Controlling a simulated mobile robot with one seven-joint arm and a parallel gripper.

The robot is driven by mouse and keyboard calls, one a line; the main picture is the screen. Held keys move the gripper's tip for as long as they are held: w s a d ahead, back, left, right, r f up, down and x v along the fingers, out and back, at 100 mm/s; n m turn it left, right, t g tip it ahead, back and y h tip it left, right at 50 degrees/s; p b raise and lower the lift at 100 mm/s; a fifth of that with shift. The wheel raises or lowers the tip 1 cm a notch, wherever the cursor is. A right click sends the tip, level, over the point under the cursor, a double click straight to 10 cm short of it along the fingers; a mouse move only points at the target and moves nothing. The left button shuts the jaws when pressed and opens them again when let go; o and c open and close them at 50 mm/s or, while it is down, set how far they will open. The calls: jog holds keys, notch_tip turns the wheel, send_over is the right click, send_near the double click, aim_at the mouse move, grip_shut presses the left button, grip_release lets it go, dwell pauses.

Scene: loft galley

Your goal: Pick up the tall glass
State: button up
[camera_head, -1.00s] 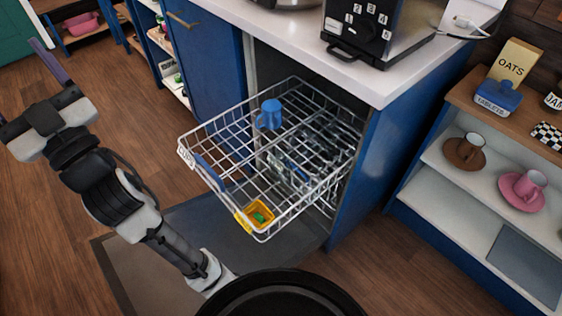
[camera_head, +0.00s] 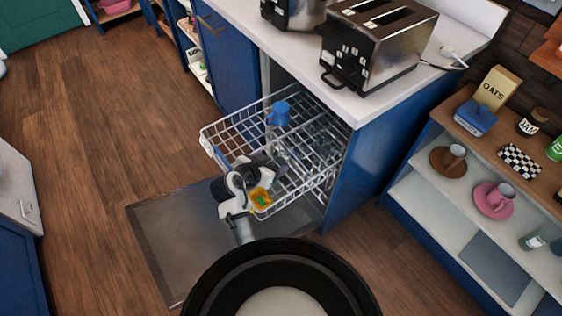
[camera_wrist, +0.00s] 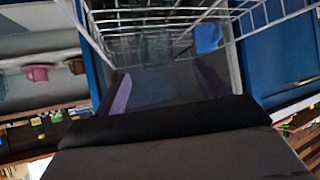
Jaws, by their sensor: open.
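A clear glass, faint against the wires, shows in the dishwasher rack (camera_head: 213,137) in the wrist view (camera_wrist: 156,45), between and beyond my fingertips. I take it for the tall glass, but its full shape is hard to make out. My gripper (camera_wrist: 162,88) is open and empty, its two purple fingers apart. In the head view my gripper (camera_head: 270,170) is over the front part of the pulled-out rack and hides some of it. A blue mug (camera_head: 278,114) is in the rack behind my gripper; it also shows in the wrist view (camera_wrist: 207,37).
Shelves at right hold a brown cup (camera_head: 453,156), a pink cup (camera_head: 495,198) and glassware (camera_head: 533,240). The floor at left is clear.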

aim_at(276, 159)
jog(key=x, duration=0.3)
jog(key=shift+w+d+f, duration=0.1)
jog(key=shift+w, duration=0.1)
jog(key=p+x, duration=0.2)
jog(key=x, duration=0.2)
jog(key=shift+w+d, duration=0.15)
jog(key=shift+d, duration=0.15)
jog(key=shift+w+d+f, duration=0.15)
jog(key=shift+w+f, duration=0.15)
jog(key=shift+f, duration=0.05)
jog(key=c, duration=1.2)
jog(key=shift+o, duration=0.2)
